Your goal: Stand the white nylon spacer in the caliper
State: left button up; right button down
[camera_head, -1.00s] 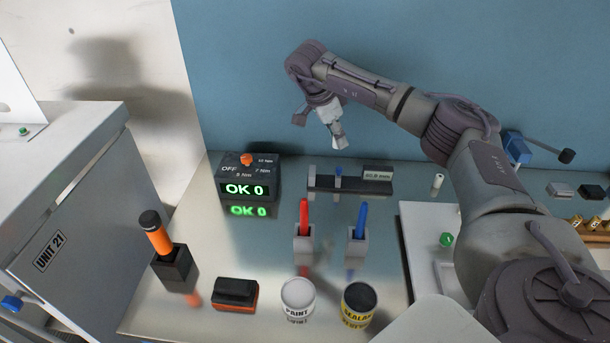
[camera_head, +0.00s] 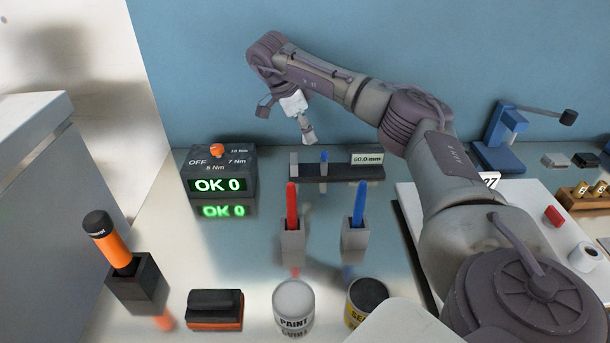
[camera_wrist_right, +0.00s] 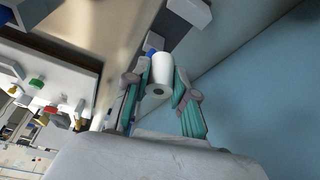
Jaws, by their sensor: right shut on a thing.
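The white nylon spacer (camera_wrist_right: 160,75) is a white cylinder with a dark hole in its end. My right gripper (camera_wrist_right: 161,84) is shut on it, one finger on each side. In the head view my right gripper (camera_head: 309,138) hangs just above and behind the caliper, near its left part; the spacer is too small to make out there. The caliper (camera_head: 340,174) is a dark bar with a grey upright jaw at its left end, a blue-topped slider (camera_head: 323,160) and a display reading 60.0 mm. My left gripper is not in view.
A torque unit (camera_head: 220,172) showing OK 0 stands left of the caliper. Red (camera_head: 292,207) and blue (camera_head: 359,206) pens stand in holders in front. Paint (camera_head: 294,306) and sealant (camera_head: 367,299) cans are nearer. A blue press (camera_head: 500,140) stands at the right.

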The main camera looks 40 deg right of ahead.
aim_at(312, 172)
notch_tip(312, 172, down, 9)
jog(key=shift+s+f+p, duration=0.1)
jog(key=shift+p, duration=0.6)
jog(key=shift+f, duration=0.25)
jog(key=c, duration=1)
grip_release()
jog(key=shift+f, duration=0.1)
jog(key=shift+o, duration=0.2)
jog(key=b+v, duration=0.1)
jog(key=v, duration=1)
jog(key=shift+a+r, duration=0.2)
jog(key=shift+r, duration=0.4)
jog(key=shift+r, duration=0.1)
